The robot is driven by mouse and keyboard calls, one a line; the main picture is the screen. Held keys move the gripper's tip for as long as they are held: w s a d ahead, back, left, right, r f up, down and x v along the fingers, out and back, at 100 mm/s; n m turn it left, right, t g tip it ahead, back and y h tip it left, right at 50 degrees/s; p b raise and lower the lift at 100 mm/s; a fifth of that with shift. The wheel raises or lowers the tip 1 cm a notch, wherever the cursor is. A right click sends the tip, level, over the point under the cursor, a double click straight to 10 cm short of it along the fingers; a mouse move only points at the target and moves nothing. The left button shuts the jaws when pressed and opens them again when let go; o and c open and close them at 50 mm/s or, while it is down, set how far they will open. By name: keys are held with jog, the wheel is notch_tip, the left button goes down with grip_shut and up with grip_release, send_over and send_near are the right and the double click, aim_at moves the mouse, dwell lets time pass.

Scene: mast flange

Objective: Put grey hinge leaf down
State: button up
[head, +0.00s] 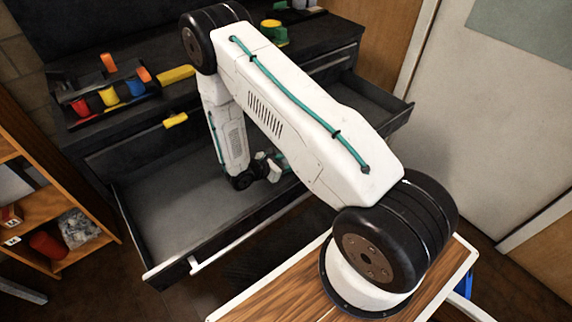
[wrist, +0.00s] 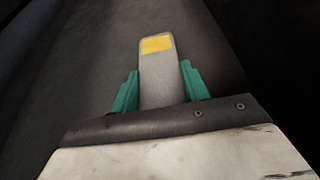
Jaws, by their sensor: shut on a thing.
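The grey hinge leaf (wrist: 160,85) is a flat grey bar with a yellow patch near its rounded far end. It shows in the wrist view, between the two teal fingers of my gripper (wrist: 159,88). My gripper is shut on it. In the head view my gripper (head: 272,166) is low at the far side of the open drawer (head: 190,215), largely hidden behind my arm, and the leaf cannot be made out there. In the wrist view a dark grey surface lies beyond the leaf; I cannot tell whether the leaf touches it.
The visible left part of the drawer floor is bare. A second open drawer (head: 372,97) is at right. A rack with coloured pots (head: 110,97) stands on the dark bench (head: 180,92). A wooden shelf (head: 48,215) is at left, a pale door (head: 495,120) at right.

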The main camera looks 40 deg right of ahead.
jog(key=shift+f, duration=0.65)
jog(key=shift+f, duration=0.1)
jog(key=o, duration=1.3)
